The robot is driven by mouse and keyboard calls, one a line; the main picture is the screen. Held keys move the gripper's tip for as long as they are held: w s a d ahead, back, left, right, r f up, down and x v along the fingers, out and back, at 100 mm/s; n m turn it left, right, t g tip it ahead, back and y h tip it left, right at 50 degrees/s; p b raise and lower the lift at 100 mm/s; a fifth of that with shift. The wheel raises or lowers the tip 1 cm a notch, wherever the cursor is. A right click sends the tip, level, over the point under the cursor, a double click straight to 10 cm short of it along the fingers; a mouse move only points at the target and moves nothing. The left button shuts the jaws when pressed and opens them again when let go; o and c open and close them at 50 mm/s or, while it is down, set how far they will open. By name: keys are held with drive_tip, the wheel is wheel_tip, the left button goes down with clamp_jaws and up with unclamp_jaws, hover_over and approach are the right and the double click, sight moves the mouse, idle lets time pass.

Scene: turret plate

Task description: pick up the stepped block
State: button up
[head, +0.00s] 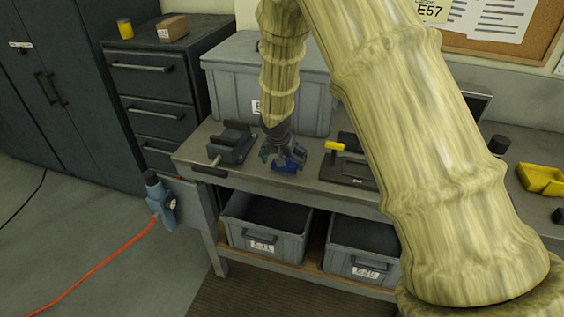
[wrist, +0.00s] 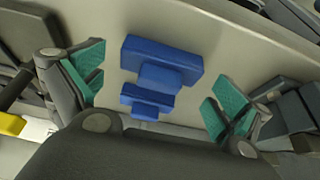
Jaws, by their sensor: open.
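The stepped block (wrist: 165,68) is blue and lies on the grey bench top, seen in the wrist view between the fingers of my gripper (wrist: 157,92). It has a wide bar at one end, a narrower middle and a smaller bar nearer my gripper's palm. The teal finger pads stand apart on both sides of it, with clear gaps, touching neither side. In the head view the stepped block (head: 290,164) shows partly below my gripper (head: 283,158), which hides some of it. My gripper is open and empty.
A grey vise (head: 231,143) stands close left of my gripper on the bench. A dark plate tool with a yellow handle (head: 334,147) lies to the right. A grey lidded crate (head: 262,75) stands behind. The bench's front edge (head: 300,180) is close to the block.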

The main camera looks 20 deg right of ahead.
drive_tip(key=shift+w+d+f, duration=0.15)
drive_tip(key=shift+f, duration=0.3)
drive_tip(key=c, duration=1)
drive_tip(key=shift+o, duration=0.2)
